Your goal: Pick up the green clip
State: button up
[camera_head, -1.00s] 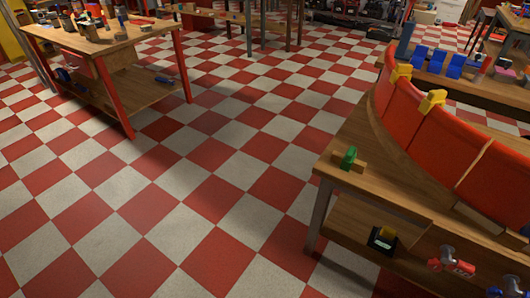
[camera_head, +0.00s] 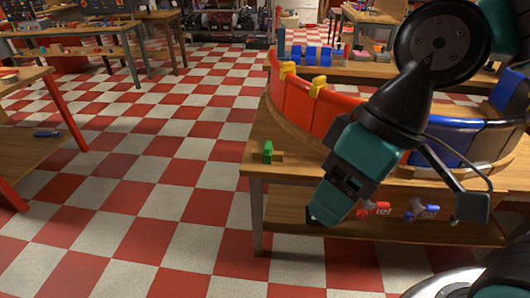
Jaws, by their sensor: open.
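The green clip (camera_head: 267,151) stands upright near the left front corner of the wooden workbench (camera_head: 262,128), beside a small wooden block. My gripper (camera_head: 325,214) is in front of the bench, at the end of my black and teal arm. It points down and to the left, to the right of the clip and lower in the picture. It is open and apart from the clip. The gap between its fingers is hard to make out at this angle. The clip is in full view.
A curved ring segment of red, blue and dark panels (camera_head: 330,112) stands on the bench behind the clip, with yellow clips (camera_head: 318,85) on its top edge. Red (camera_head: 374,208) and blue (camera_head: 424,212) tools sit on the lower shelf. Checkered floor to the left is clear.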

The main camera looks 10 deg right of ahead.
aim_at(267, 151)
jog(key=u, duration=0.15)
jog(key=i, duration=0.95)
jog(key=z, duration=0.2)
